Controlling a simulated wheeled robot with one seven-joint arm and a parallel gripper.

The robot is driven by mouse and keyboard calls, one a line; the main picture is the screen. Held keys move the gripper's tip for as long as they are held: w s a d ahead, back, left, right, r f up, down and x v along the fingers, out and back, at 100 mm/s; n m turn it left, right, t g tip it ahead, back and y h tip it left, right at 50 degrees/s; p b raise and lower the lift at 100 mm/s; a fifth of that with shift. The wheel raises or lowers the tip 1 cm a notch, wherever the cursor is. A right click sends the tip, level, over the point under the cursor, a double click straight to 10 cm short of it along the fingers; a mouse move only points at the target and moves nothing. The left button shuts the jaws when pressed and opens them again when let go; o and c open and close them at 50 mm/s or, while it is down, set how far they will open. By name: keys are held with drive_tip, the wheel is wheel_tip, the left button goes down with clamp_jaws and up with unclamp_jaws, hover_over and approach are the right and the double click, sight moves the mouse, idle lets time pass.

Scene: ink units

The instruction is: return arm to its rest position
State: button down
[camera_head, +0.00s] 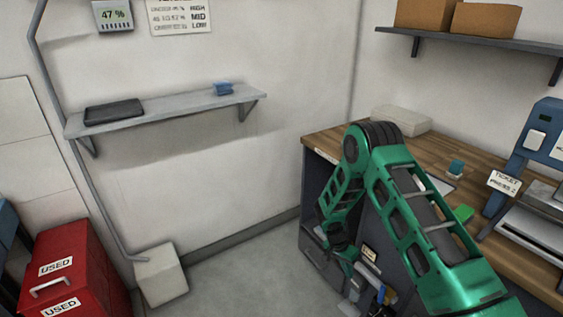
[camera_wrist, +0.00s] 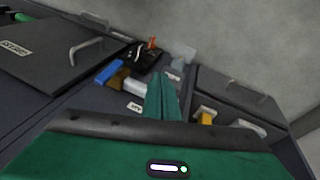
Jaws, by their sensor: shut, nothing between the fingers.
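My green arm (camera_head: 410,205) rises from the lower right, bends at its dark elbow joint and reaches down in front of the dark cabinet under the wooden counter. My gripper hangs low there in the head view, and its fingertips are hard to make out. In the wrist view my gripper (camera_wrist: 162,88) shows its two teal fingers together, shut and empty. They point toward an open compartment holding a blue block (camera_wrist: 109,72), a brown piece and a white piece (camera_wrist: 133,87).
The wooden counter (camera_head: 345,142) carries a pale box (camera_head: 400,120), a ticket machine (camera_head: 535,150) and small items. A wall shelf (camera_head: 170,110) is at left, a red USED bin (camera_head: 65,270) below. Dark lids with handles (camera_wrist: 75,55) flank the compartment.

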drive_tip(key=s+d+r+n+t+y, duration=0.1)
drive_tip(key=s+r+n, duration=0.1)
drive_tip(key=r, duration=1.4)
drive_tip(key=s+d+r+n+t+y, duration=0.1)
drive_tip(key=s+d+r+n, duration=0.1)
drive_tip(key=r, duration=1.4)
drive_tip(key=s+d+r+n+t+y, duration=0.1)
drive_tip(key=s+r+n+t, duration=0.15)
drive_tip(key=s+r, duration=1)
drive_tip(key=s+r+n+y, duration=0.1)
drive_tip(key=s+r+n, duration=0.2)
drive_tip(key=s, duration=0.3)
drive_tip(key=s+d+m+g, duration=0.2)
drive_tip(key=s+d, duration=0.3)
drive_tip(key=s, duration=0.3)
drive_tip(key=s+d+f+m+g, duration=0.1)
drive_tip(key=s+d+m, duration=0.3)
drive_tip(key=s, duration=0.5)
drive_tip(key=shift+d+f+g, duration=0.25)
drive_tip(key=shift+d+g, duration=0.3)
drive_tip(key=shift+d, duration=0.6)
drive_tip(key=shift+m, duration=0.25)
